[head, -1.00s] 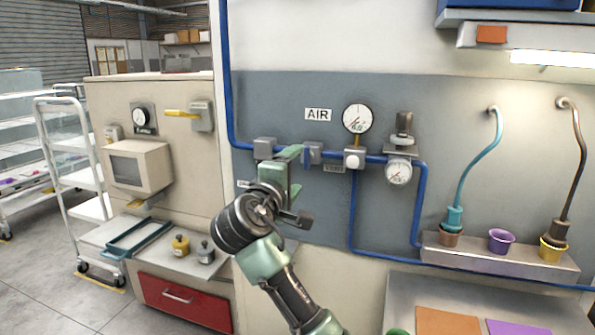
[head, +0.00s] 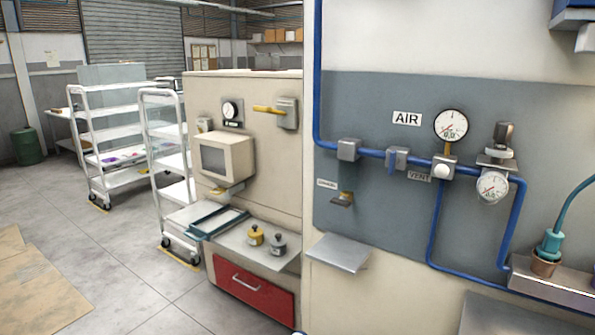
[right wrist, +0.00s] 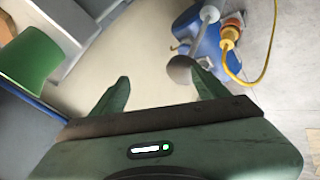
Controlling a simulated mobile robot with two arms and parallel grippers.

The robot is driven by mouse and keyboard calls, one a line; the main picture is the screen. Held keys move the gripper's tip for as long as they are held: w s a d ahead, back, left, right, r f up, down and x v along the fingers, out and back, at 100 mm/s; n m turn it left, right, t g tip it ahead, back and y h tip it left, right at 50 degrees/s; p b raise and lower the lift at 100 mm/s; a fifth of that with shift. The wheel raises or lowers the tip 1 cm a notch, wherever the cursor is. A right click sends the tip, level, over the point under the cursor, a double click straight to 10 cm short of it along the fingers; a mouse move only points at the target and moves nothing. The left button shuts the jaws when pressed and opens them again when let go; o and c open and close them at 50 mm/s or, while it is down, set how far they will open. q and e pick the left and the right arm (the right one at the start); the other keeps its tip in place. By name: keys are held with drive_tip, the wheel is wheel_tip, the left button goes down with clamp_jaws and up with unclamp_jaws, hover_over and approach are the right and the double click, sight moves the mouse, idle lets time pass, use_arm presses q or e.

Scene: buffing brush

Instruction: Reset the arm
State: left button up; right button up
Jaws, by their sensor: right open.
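My right gripper (right wrist: 160,90) shows in the right wrist view with its two green fingers spread apart and nothing between them. Beyond the fingers are a pale surface and the grey floor. My right arm does not show in the head view. My left gripper is in neither current view.
The blue air pipe (head: 375,152) with its gauges (head: 450,126) runs along the grey wall panel. A small metal shelf (head: 338,252) juts out below it. A beige cabinet (head: 260,150) with a red drawer (head: 250,287) and white carts (head: 165,150) stand left. Open floor (head: 120,255) lies front left.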

drive_tip(key=s+f+m+g+y, duration=0.2)
drive_tip(key=s+f, duration=0.1)
drive_tip(key=s, duration=0.9)
drive_tip(key=s+f+m+g+y, duration=0.15)
drive_tip(key=s+f, duration=0.25)
drive_tip(key=s, duration=0.7)
wheel_tip(320, 180, down, 25)
drive_tip(key=s+g, duration=0.1)
drive_tip(key=g, duration=0.1)
drive_tip(key=s+d+f+g, duration=0.1)
drive_tip(key=s+d+f, duration=0.1)
drive_tip(key=s+f, duration=1.5)
drive_tip(key=shift+s+d+f, duration=0.15)
drive_tip(key=shift+s+d, duration=0.1)
drive_tip(key=shift+h, duration=0.25)
